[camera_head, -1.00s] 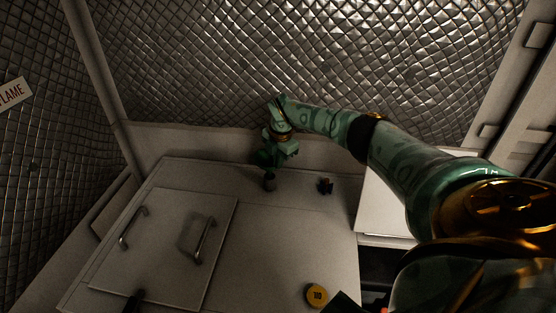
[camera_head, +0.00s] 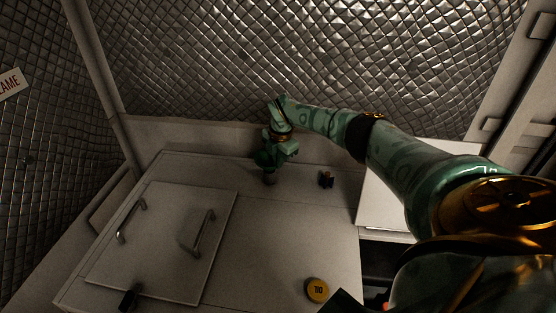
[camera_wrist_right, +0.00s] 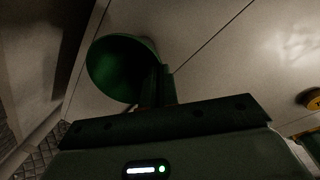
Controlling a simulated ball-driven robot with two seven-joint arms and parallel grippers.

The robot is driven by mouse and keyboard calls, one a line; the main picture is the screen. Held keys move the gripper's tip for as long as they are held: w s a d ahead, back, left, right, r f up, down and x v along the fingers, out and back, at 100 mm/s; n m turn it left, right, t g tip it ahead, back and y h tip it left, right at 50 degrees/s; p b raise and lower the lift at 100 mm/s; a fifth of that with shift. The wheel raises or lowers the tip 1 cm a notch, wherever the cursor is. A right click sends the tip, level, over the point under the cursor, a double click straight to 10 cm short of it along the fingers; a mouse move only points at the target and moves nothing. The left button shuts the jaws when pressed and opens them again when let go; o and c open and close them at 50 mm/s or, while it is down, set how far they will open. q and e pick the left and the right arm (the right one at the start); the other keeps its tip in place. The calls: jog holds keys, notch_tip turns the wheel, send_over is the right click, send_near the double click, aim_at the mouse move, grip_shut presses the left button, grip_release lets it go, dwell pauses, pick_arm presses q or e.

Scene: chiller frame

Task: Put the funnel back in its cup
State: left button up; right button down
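The green funnel (camera_wrist_right: 122,68) shows its wide, round mouth in the right wrist view, close against the finger of my right gripper (camera_wrist_right: 160,86). In the head view the funnel (camera_head: 264,159) is a dark green shape at the back of the counter. My right gripper (camera_head: 277,153) appears shut on its rim there. The small dark cup (camera_head: 270,181) stands directly below the funnel and is mostly covered by it. Whether the spout is inside the cup is hidden. My left gripper is not in view.
A small black object (camera_head: 326,179) stands right of the cup. A yellow round item (camera_head: 317,290) lies near the front. A lid (camera_head: 165,245) with two handles covers the left, with a dark object (camera_head: 130,298) at its front edge. The middle counter is clear.

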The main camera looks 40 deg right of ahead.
jog(key=c, duration=1.6)
grip_release()
notch_tip(320, 180, up, 16)
jog(key=s, duration=0.2)
jog(key=shift+a+b, duration=0.2)
jog(key=shift+b, duration=0.15)
